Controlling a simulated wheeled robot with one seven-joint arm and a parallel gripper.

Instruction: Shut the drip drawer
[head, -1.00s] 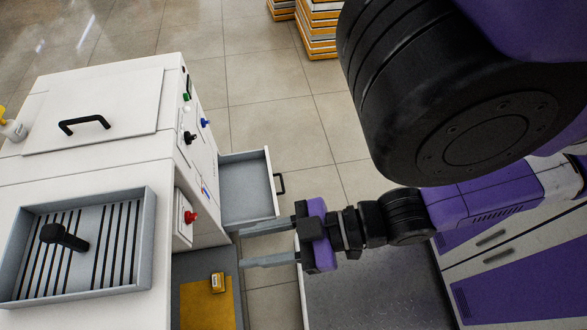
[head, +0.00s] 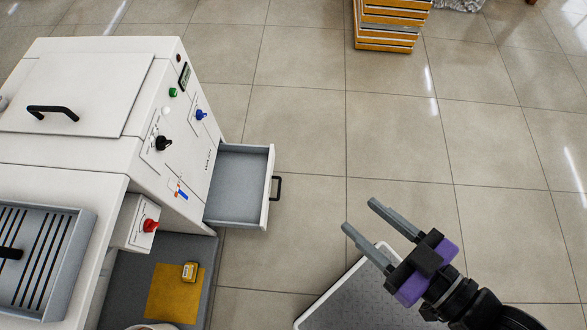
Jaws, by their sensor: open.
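The drip drawer (head: 238,185) is a grey tray with a white front, pulled out from the side of the white machine (head: 110,110). It looks empty. Its black handle (head: 276,188) sits on the outer front face. My gripper (head: 366,218) is to the right of the drawer and nearer the bottom of the picture, apart from it. Its two grey fingers are open and empty and point up and left.
A red knob (head: 150,225) sticks out nearby. Stacked yellow-and-white boxes (head: 385,45) stand at the back. Tiled floor (head: 330,130) right of the drawer is clear.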

